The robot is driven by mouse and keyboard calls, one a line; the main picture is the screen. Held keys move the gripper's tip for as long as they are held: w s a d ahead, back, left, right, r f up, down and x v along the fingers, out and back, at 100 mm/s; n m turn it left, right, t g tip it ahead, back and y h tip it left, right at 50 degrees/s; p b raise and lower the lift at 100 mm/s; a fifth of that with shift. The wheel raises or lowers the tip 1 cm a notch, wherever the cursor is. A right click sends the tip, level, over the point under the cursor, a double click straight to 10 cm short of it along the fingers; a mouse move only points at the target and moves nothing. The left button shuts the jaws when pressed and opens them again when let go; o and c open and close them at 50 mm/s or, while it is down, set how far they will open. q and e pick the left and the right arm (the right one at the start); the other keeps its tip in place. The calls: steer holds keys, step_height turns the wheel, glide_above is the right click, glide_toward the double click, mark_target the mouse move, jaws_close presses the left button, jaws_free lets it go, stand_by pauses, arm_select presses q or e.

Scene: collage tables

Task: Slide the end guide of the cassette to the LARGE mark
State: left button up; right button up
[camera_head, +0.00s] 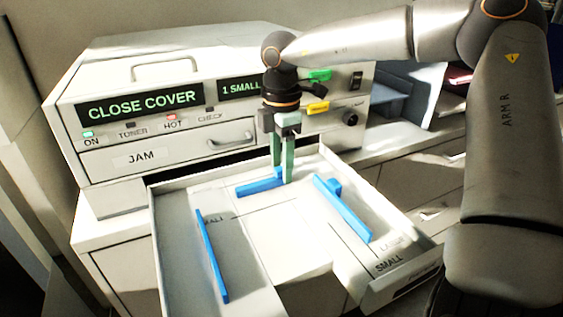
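The cassette (170,240) is a pale open tray pulled out in front of the printer. A short blue guide (255,187), which looks like the end guide, lies across its back part. My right gripper (282,176) points down at this guide's right end, its two greenish fingers close together with a bit of blue between or behind them. I cannot tell if they grip it. A LARGE mark (391,244) and a SMALL mark (389,263) are printed at the cassette's right front. Another partly hidden mark (212,220) is by the left blue guide. My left gripper is not in view.
Long blue guides stand at the cassette's left (212,258) and right (343,210). The printer (180,70) behind shows "CLOSE COVER" and "1 SMALL" on its displays (140,105). My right arm fills the upper right. A counter with shelves extends to the right.

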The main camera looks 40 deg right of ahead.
jaws_close()
stand_by(1.2)
